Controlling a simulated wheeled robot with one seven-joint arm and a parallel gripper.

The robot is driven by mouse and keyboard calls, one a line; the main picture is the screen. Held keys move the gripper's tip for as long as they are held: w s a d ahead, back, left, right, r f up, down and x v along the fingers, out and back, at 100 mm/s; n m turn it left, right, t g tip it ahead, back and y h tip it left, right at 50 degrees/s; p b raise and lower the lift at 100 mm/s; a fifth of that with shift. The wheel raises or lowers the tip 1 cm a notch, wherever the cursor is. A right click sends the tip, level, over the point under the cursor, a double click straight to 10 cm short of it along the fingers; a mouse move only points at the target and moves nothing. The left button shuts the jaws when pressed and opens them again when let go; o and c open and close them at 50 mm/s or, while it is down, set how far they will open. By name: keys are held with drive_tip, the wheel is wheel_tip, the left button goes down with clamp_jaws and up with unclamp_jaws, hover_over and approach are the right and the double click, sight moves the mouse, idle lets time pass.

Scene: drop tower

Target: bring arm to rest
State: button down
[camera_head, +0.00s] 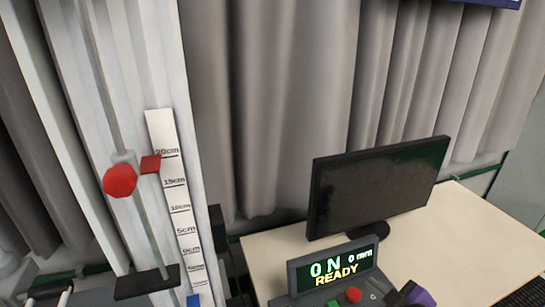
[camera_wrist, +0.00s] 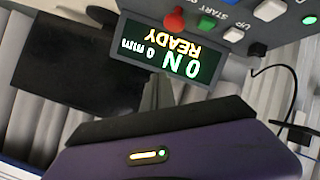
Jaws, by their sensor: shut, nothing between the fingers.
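My gripper (camera_head: 408,291) shows at the bottom edge of the head view as a purple and black shape, just right of the control box (camera_head: 335,272). In the wrist view my gripper (camera_wrist: 157,88) has its grey fingers together with nothing between them. The fingers point toward the control box, which appears upside down there. Its display (camera_wrist: 172,47) reads 0 N, 0 mm, READY. A red button (camera_wrist: 174,20) and a green button (camera_wrist: 206,22) are beside the display. I cannot tell the gap between the fingertips and the box. Most of my arm is out of view.
The drop tower (camera_head: 140,70) stands at left with a red knob (camera_head: 120,180), a red pointer (camera_head: 150,164) between the 20cm and 15cm marks, and a white scale (camera_head: 176,205). A black monitor (camera_head: 378,187) stands on the pale table (camera_head: 440,240). Grey curtains hang behind.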

drive_tip(key=s+a+r+m+t+h, duration=0.1)
drive_tip(key=s+m, duration=0.3)
drive_tip(key=s, duration=1.5)
drive_tip(key=s+a+r+m+t+h, duration=0.1)
drive_tip(key=s+m, duration=0.4)
drive_tip(key=s, duration=1.4)
wheel_tip(320, 180, up, 3)
drive_tip(key=shift+a+f+t, duration=0.1)
drive_tip(key=shift+a+t, duration=0.4)
drive_tip(key=shift+a, duration=0.7)
